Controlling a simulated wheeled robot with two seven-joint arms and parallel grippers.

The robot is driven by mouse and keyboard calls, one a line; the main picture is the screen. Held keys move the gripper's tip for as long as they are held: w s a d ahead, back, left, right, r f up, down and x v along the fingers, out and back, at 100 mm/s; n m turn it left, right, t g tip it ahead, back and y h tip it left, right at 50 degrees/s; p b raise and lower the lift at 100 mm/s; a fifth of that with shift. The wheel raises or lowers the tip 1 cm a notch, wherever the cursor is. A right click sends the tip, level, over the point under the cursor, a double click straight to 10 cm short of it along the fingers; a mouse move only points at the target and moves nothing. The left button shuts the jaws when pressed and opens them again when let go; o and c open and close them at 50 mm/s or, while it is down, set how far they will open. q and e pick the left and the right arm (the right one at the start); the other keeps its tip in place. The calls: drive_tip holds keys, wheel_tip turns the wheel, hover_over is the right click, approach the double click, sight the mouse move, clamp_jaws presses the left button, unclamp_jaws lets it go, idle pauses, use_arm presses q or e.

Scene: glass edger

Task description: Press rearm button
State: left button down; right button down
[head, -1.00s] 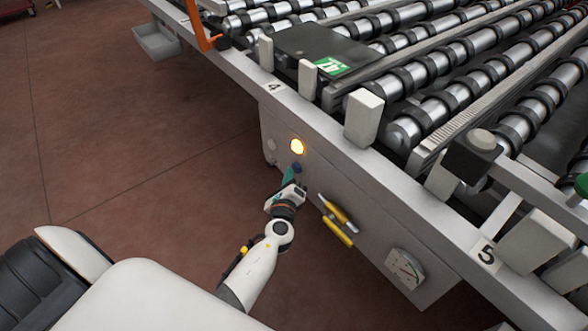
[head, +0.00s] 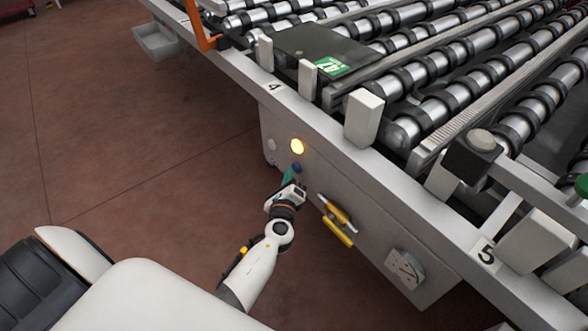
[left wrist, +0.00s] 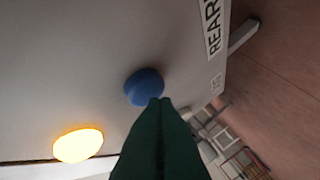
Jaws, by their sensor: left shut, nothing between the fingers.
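The blue rearm button (head: 296,167) is on the side panel of the machine, just below a lit amber lamp (head: 297,146). In the left wrist view the round blue button (left wrist: 144,87) is beside a label reading "REAR…" (left wrist: 212,25), partly cut off by the frame. My left gripper (head: 291,177) is shut and empty, its green fingers pointing at the button. In the left wrist view the fingertips (left wrist: 160,101) overlap the button's lower edge; I cannot tell whether they touch it. My right gripper is not in view.
The lit lamp (left wrist: 78,145) is close to the fingers in the left wrist view. Yellow handles (head: 338,221) and a white dial plate (head: 405,268) are on the panel to the right. The roller conveyor (head: 440,100) is above. The floor (head: 130,150) at left is clear.

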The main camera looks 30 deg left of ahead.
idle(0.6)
use_arm(q)
drive_tip(key=shift+w, duration=0.15)
drive_tip(key=shift+w+d, duration=0.2)
drive_tip(key=shift+w, duration=0.05)
drive_tip(key=shift+s+a, duration=0.15)
drive_tip(key=shift+s, duration=0.2)
idle(0.3)
drive_tip(key=s+a, duration=0.2)
drive_tip(key=s, duration=0.3)
drive_tip(key=shift+s+a, duration=0.2)
drive_tip(key=shift+s, duration=0.1)
drive_tip(key=shift+f, duration=0.1)
idle(0.8)
